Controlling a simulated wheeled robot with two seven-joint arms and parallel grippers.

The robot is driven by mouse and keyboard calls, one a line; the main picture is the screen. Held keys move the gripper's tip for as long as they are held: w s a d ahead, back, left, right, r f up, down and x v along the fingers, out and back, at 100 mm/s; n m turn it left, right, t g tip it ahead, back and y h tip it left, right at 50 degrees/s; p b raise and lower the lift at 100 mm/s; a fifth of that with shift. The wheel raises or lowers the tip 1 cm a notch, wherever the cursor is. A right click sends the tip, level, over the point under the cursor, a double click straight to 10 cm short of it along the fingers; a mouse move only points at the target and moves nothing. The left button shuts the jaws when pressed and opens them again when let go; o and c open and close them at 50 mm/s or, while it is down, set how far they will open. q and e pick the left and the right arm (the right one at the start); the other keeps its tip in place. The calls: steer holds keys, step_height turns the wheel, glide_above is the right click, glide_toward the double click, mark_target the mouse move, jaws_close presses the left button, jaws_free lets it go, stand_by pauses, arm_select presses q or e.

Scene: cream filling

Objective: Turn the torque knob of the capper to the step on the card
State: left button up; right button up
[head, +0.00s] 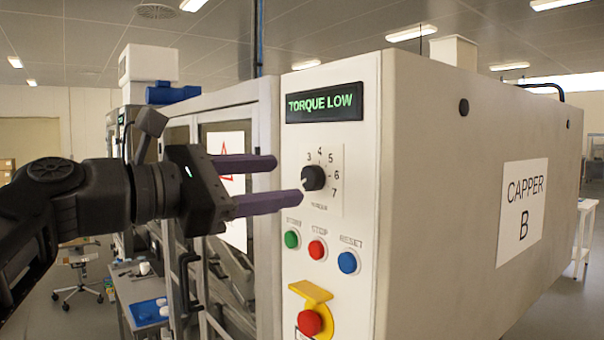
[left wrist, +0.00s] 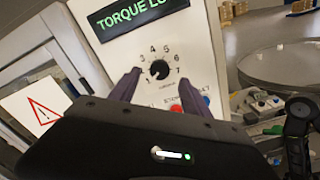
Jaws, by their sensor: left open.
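The torque knob (head: 313,178) is a round black dial on the white front panel of the capper (head: 450,160), with printed numbers around it up to 7. Its white mark points to the lower left, toward the low end; the exact step is hard to tell. The display (head: 324,102) above reads TORQUE LOW. My left gripper (head: 288,178) is open, its two purple fingers reaching toward the knob from the left. In the left wrist view the knob (left wrist: 160,69) shows between and beyond the fingertips, apparently not gripped. No step card is recognisable.
Below the knob are green (head: 292,239), red (head: 317,249) and blue (head: 347,263) buttons. A red emergency stop (head: 310,322) with a yellow guard is lower. A glass-doored frame with a warning sign stands left of the panel. The sign CAPPER B (head: 522,212) is on the side.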

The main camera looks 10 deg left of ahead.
mark_target(308, 178)
arm_select(q)
steer(key=p+x, duration=0.1)
steer(key=x, duration=0.3)
steer(key=shift+r, duration=0.1)
steer(key=shift+w+d+p, duration=0.35)
steer(key=shift+w+d, duration=0.1)
steer(key=shift+w, duration=0.1)
jaws_close()
